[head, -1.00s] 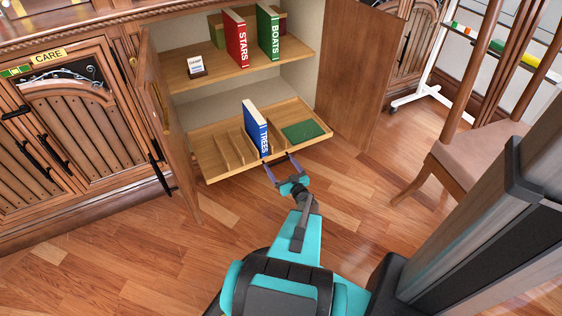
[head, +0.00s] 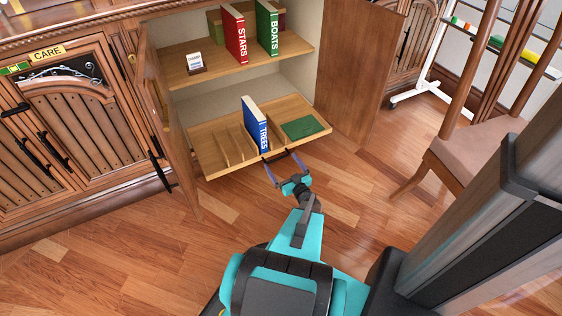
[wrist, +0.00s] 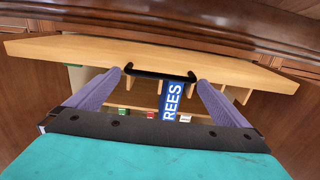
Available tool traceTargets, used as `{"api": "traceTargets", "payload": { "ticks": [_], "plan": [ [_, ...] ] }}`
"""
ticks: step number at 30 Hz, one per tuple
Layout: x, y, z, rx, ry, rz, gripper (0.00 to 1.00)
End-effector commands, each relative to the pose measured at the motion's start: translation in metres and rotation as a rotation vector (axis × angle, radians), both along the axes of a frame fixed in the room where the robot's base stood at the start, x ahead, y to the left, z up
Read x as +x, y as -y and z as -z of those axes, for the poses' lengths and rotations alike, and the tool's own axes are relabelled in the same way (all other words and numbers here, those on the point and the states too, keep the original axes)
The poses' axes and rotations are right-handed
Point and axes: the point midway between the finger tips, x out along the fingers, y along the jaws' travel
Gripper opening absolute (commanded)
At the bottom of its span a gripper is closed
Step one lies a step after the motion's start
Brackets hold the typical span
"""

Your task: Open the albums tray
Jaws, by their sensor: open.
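The albums tray (head: 227,173) is a light wooden pull-out tray low in the open cabinet, standing well out past the cabinet's front. It holds upright dividers, a blue TREES book (head: 256,125) and a flat green album (head: 303,127). The tray's black bar handle (wrist: 160,74) is on its front edge. My gripper (head: 284,163) is at that front edge, open. In the wrist view, its purple fingers (wrist: 160,84) stand apart on either side of the handle, with gaps at the handle's ends.
Above the tray is a shelf (head: 225,64) with red STARS and green BOATS books and a small card (head: 195,61). Open cabinet doors flank the tray, left (head: 172,125) and right (head: 357,75). A wooden chair (head: 465,150) stands right. Floor is clear at left.

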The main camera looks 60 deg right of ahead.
Motion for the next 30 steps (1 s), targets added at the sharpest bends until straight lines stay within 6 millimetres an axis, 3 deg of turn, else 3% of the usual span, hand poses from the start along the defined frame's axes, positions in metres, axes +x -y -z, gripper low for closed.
{"api": "traceTargets", "payload": {
  "ticks": [18, 30],
  "plan": [
    [-0.075, -0.044, -0.001, 0.003, -0.001, 0.006, 1.00],
    [-0.100, -0.059, 0.000, 0.001, 0.001, 0.005, 1.00]
  ]
}}
